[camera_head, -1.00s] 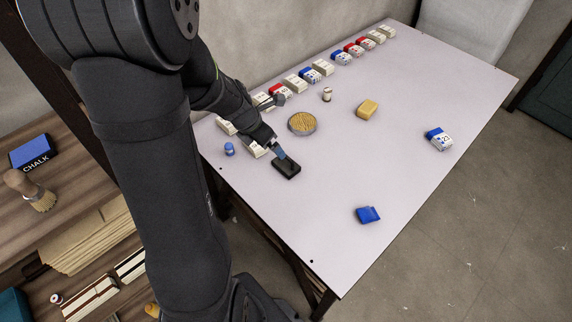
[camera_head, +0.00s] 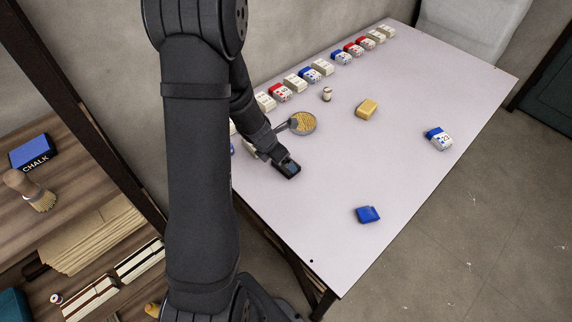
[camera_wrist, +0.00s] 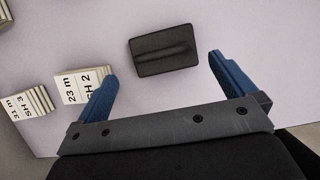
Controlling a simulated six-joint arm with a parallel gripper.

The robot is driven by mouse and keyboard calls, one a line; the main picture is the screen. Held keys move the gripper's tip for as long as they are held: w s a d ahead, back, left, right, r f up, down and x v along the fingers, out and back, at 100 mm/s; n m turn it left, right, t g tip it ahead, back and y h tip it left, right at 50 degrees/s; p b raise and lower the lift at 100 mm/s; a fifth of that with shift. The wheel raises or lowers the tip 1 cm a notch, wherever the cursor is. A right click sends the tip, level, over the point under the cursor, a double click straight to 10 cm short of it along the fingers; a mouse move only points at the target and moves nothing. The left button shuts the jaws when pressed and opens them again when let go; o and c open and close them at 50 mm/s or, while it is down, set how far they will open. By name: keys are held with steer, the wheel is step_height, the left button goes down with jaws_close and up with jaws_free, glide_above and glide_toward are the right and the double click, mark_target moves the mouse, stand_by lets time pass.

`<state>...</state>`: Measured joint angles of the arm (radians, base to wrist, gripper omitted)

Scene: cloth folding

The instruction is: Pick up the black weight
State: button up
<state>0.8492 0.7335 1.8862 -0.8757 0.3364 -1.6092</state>
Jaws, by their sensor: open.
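The black weight (camera_wrist: 163,50) is a flat dark block with a raised ridge along its top. It lies on the pale table (camera_head: 330,200). In the head view the weight (camera_head: 290,175) is mostly hidden under my gripper (camera_head: 284,166). In the wrist view my gripper (camera_wrist: 162,82) is open, with its two blue fingers spread wide and nothing between them. The weight is just beyond the fingertips, roughly centred between them and apart from both.
Labelled cloth stacks (camera_wrist: 84,84) stand close to the left finger. A round dish of yellow bits (camera_head: 303,123), a small bottle (camera_head: 326,95), a yellow block (camera_head: 367,109), a folded blue cloth (camera_head: 368,214) and a blue-white bundle (camera_head: 439,138) lie around. The table's front middle is clear.

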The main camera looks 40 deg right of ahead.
steer(key=shift+s+x, duration=0.15)
steer(key=shift+x, duration=1.15)
steer(key=shift+s+x, duration=0.1)
steer(key=shift+x, duration=1.15)
steer(key=c, duration=1.6)
steer(key=shift+c, duration=0.2)
steer(key=shift+r, duration=0.15)
